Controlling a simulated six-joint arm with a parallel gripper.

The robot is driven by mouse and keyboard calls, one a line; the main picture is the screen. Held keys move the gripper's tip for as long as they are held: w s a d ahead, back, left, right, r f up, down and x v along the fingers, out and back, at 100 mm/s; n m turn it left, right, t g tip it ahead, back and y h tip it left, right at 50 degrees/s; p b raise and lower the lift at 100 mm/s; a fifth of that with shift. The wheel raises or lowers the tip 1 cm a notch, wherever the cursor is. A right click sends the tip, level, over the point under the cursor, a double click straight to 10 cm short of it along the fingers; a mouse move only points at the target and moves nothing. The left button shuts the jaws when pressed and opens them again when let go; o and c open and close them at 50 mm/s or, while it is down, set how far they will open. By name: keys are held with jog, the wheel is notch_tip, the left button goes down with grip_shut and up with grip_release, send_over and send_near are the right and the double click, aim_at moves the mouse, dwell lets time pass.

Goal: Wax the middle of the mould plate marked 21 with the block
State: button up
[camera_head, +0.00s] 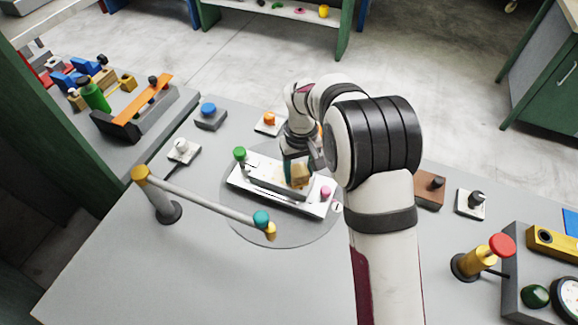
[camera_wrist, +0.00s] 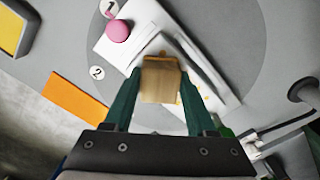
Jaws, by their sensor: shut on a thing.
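My gripper (camera_wrist: 158,92) is shut on a tan, wax-like block (camera_wrist: 161,80), held between its dark green fingers. The block also shows in the head view (camera_head: 300,177), over the right half of a white plate (camera_head: 317,208). The plate has a pink knob (camera_head: 325,192) at its right end and a green knob (camera_head: 239,153) at its left end. A raised grey piece runs along it. In the wrist view the plate (camera_wrist: 110,48) has small yellow-orange spots near the block. I cannot tell whether the block touches it. No mark 21 is readable.
The plate lies on a round grey disc (camera_head: 265,236). A bar on a post (camera_head: 200,198) with a teal knob reaches in front of it. Round labels 1 (camera_wrist: 109,8) and 2 (camera_wrist: 96,72) show. A red-topped yellow post (camera_head: 480,260) stands right. The front left table is clear.

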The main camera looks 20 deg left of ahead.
aim_at(276, 173)
jog(key=shift+a, duration=3.4)
jog(key=shift+d, duration=3.5)
jog(key=shift+a, duration=3.5)
jog(key=shift+a+r, duration=0.2)
notch_tip(276, 173, up, 8)
jog(key=shift+f, duration=0.2)
jog(key=shift+d, duration=0.1)
